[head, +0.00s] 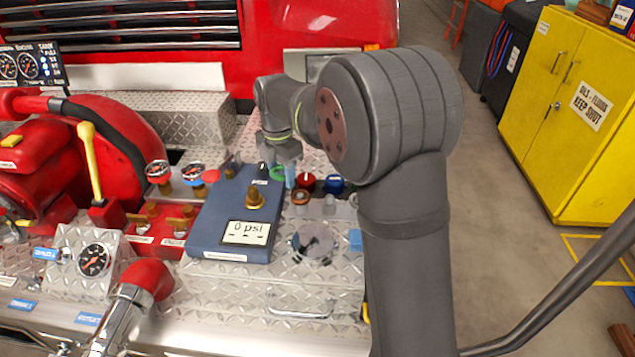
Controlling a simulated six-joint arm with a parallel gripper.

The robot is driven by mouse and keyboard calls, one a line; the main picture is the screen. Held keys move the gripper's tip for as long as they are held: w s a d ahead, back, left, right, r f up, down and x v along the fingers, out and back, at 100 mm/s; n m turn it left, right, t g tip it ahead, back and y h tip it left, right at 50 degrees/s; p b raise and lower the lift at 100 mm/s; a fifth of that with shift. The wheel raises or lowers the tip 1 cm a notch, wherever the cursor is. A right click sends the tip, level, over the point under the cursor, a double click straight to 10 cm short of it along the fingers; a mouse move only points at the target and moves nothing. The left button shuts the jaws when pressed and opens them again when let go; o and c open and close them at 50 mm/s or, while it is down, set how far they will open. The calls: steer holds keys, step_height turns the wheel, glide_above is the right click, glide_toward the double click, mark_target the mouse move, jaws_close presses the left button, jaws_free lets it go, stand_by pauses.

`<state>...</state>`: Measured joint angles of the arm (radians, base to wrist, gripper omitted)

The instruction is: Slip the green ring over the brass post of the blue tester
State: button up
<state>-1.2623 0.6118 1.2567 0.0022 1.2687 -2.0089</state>
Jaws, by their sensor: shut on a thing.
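The blue tester (212,222) lies on the diamond-plate deck, its display reading 0 psi. Its brass post (255,198) stands upright on the top face, with no ring around it. My gripper (277,165) is beyond the post and slightly to its right, near the tester's far right corner. It is shut on the green ring (277,174), which shows small and partly hidden between the fingers. The ring is apart from the post. Its height above the deck is hard to tell.
Red and blue knobs (306,182) stand close right of the tester. Gauges (158,171) and brass valves stand to its left, with a yellow lever (91,160) farther left. My arm covers the right of the deck. A yellow cabinet (563,110) stands far right.

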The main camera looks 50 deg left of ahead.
mark_target(252, 188)
steer(key=shift+n, duration=0.8)
steer(key=s+a, duration=0.1)
steer(key=s, duration=0.1)
steer(key=s+a+r, duration=0.1)
steer(key=s, duration=0.1)
steer(key=s+a+r, duration=0.1)
steer(key=s, duration=0.1)
steer(key=shift+s+a, duration=0.25)
steer(key=shift+a, duration=0.1)
steer(key=shift+f, duration=1.9)
steer(key=shift+f, duration=0.7)
steer(key=shift+f, duration=0.35)
steer(key=shift+f, duration=0.35)
steer(key=shift+f, duration=0.35)
steer(key=shift+d+f, duration=0.1)
steer(key=shift+f, duration=0.45)
steer(key=o, duration=0.8)
steer(key=shift+f, duration=0.1)
